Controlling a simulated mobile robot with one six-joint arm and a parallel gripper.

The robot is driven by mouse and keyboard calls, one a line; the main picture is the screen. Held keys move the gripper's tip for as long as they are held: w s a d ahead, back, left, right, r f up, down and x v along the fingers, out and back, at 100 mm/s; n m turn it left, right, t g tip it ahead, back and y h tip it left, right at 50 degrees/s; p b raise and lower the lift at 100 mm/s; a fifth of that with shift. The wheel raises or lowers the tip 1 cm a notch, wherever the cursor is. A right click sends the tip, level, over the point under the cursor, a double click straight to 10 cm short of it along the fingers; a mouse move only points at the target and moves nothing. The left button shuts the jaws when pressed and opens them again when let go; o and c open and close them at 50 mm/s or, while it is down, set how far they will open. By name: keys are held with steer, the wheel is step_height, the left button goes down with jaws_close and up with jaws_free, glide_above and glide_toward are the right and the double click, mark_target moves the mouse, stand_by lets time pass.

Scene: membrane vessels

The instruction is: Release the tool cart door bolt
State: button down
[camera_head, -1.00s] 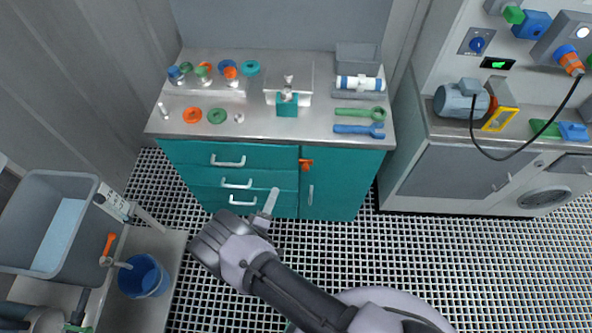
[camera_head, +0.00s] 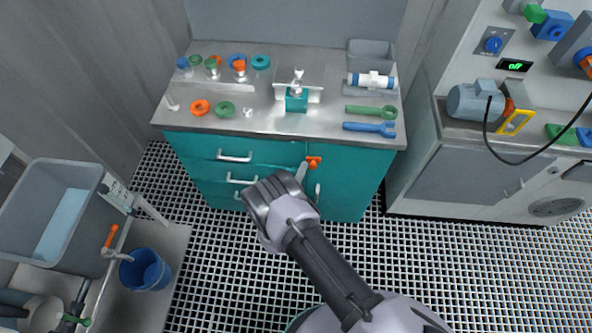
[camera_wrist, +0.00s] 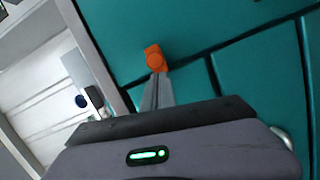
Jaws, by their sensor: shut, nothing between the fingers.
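The orange door bolt (camera_head: 314,161) sits on the teal front of the tool cart (camera_head: 345,195), at the upper left of the cart's right-hand door. In the wrist view the bolt (camera_wrist: 154,58) shows just beyond my fingertips. My gripper (camera_head: 302,171) is shut and empty, with its tips close to the bolt, just left of and below it in the head view. In the wrist view my gripper (camera_wrist: 158,80) points at the bolt's lower end. I cannot tell whether they touch. The door handle (camera_head: 317,191) is partly beside my wrist.
Drawers with white handles (camera_head: 235,156) lie left of the door. The cart's worktop (camera_head: 270,118) carries jars, rings and two wrenches. A grey cabinet (camera_head: 450,175) stands to the right. A blue bucket (camera_head: 145,271) and grey basin (camera_head: 45,215) are at the left. The grid floor between is clear.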

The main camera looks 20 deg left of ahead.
mark_target(314, 168)
steer(key=d, duration=0.1)
steer(key=w+d+p, duration=0.1)
steer(key=d, duration=0.1)
steer(key=shift+d, duration=0.3)
steer(key=shift+s, duration=0.1)
steer(key=shift+a, duration=0.1)
